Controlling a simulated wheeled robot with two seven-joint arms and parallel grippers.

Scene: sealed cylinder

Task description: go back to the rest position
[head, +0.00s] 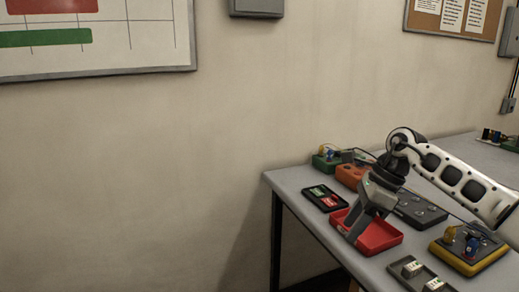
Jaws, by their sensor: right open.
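My right gripper (356,226) comes in from the right on a white and black arm. It points down over a red tray (384,238) on the grey table (290,184), and its dark fingers are apart with nothing seen between them. From this view I cannot tell whether the fingertips touch the tray. The gripper hides part of the tray. My left gripper is not in view.
Around the tray stand a black tray with green and red pieces (324,198), an orange block (350,176), a dark plate (420,210), a yellow-edged box (468,250) and a grey holder with white blocks (420,274). The floor side left of the table is clear.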

